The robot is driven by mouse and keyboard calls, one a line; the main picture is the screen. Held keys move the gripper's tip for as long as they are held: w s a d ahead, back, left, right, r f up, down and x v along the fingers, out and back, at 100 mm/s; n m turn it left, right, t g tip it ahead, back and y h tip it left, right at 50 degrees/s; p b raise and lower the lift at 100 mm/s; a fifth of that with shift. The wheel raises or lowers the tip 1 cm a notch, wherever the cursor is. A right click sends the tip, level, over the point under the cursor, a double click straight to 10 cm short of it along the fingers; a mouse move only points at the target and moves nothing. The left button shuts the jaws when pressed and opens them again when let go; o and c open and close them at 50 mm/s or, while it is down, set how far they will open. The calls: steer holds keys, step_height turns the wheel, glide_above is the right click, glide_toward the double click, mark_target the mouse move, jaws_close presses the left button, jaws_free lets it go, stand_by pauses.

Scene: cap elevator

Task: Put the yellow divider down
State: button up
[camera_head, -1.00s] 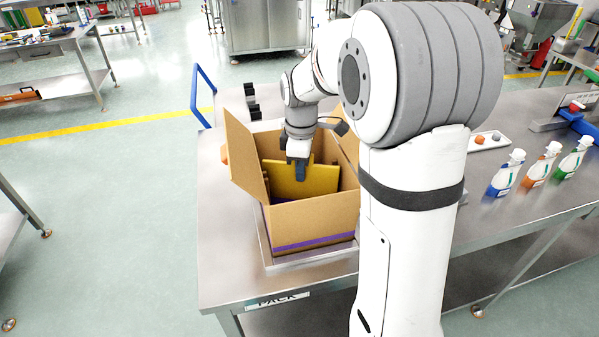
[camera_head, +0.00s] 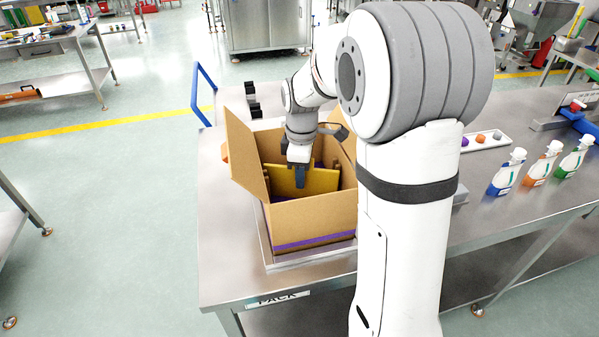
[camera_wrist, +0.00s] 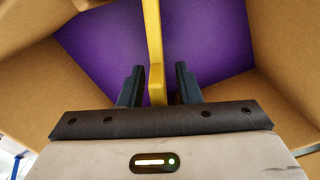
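The yellow divider (camera_head: 322,181) stands upright inside the open cardboard box (camera_head: 315,218), seen in the head view. In the wrist view the divider (camera_wrist: 153,35) runs edge-on over the purple floor of the box (camera_wrist: 215,40). My gripper (camera_head: 300,182) reaches down into the box at the divider. In the wrist view my gripper's two dark fingers (camera_wrist: 157,86) stand on either side of the divider, with a narrow gap showing on each side, so it is open around it. The divider's lower edge is hidden by the box's front wall in the head view.
The box sits in a metal tray (camera_head: 290,264) on the steel table (camera_head: 232,270). Its left flap (camera_head: 245,155) stands up. A tray of caps (camera_head: 490,140) and several bottles (camera_head: 541,164) stand to the right. A blue handle (camera_head: 196,95) rises behind the table.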

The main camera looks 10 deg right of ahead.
step_height(320, 180, up, 12)
steer(key=shift+f, duration=0.15)
steer(key=shift+s+r, duration=0.1)
steer(key=shift+r, duration=0.15)
steer(key=s+f+m+t, duration=0.1)
steer(key=s+f+m, duration=0.2)
steer(key=s+m, duration=0.3)
steer(key=s+f+m+t, duration=0.2)
steer(key=s+m, duration=0.5)
steer(key=s, duration=0.8)
steer(key=shift+a+f+m, duration=0.15)
steer(key=shift+f+m, duration=0.15)
steer(key=shift+f, duration=0.3)
steer(key=shift+s, duration=0.1)
